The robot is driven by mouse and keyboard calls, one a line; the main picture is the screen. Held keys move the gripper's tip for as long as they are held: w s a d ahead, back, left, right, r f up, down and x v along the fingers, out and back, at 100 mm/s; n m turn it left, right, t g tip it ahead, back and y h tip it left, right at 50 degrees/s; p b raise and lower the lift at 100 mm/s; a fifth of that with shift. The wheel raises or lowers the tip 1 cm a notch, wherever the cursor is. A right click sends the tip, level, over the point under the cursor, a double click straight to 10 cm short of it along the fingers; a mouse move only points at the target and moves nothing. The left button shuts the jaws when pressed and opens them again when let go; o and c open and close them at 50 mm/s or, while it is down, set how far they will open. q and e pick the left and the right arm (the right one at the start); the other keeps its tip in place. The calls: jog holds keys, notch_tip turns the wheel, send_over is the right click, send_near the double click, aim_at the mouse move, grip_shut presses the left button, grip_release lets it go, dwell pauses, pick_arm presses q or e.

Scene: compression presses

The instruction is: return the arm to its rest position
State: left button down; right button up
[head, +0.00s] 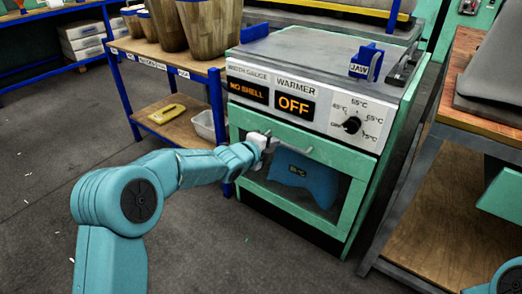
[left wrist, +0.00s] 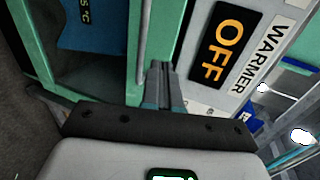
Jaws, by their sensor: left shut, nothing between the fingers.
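My left arm (head: 150,192) reaches in from the left. Its gripper (head: 268,142) is at the front of the warmer cabinet (head: 318,192), by the door handle bar (head: 292,146). In the left wrist view the gripper's fingers (left wrist: 161,75) are together and empty, beside the handle bar (left wrist: 144,45); I cannot tell whether they touch it. The warmer's display (head: 294,105) reads OFF. A blue thing (head: 304,180) is inside the cabinet, and it also shows in the left wrist view (left wrist: 91,25). Part of my right arm (head: 507,279) shows at the lower right corner, its gripper out of view.
A blue-legged shelf (head: 199,67) with brown baskets (head: 211,28) stands left of the warmer. A wooden-topped table (head: 487,128) stands at the right. Blue brackets (head: 366,62) sit on the warmer's top. Open grey floor (head: 40,140) lies at the left.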

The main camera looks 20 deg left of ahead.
pick_arm(q)
jog(key=v, duration=0.5)
jog(key=s+f+n+g, duration=0.2)
jog(key=s+f, duration=0.3)
jog(key=f, duration=0.3)
jog(key=s+d+f+n+g, duration=0.15)
jog(key=s+f, duration=0.25)
jog(key=f, duration=0.4)
jog(key=s+f+n+g, duration=0.3)
jog(key=s+f, duration=0.2)
jog(key=f, duration=0.3)
jog(key=s+d+f+n+g+y, duration=0.1)
jog(key=s+f+n+g, duration=0.25)
jog(key=s+n, duration=0.65)
jog(key=s+d+f+n+g, duration=0.15)
jog(key=s+f+n, duration=0.45)
jog(key=s, duration=0.7)
notch_tip(320, 180, up, 35)
jog(key=s+d+n+g+p, duration=0.1)
jog(key=s+p, duration=0.1)
jog(key=p, duration=3.3)
jog(key=shift+g, duration=0.35)
pick_arm(e)
notch_tip(320, 180, up, 35)
jog(key=s+a+g, duration=0.1)
jog(key=s, duration=0.1)
jog(key=shift+a+n, duration=0.2)
jog(key=shift+n, duration=0.1)
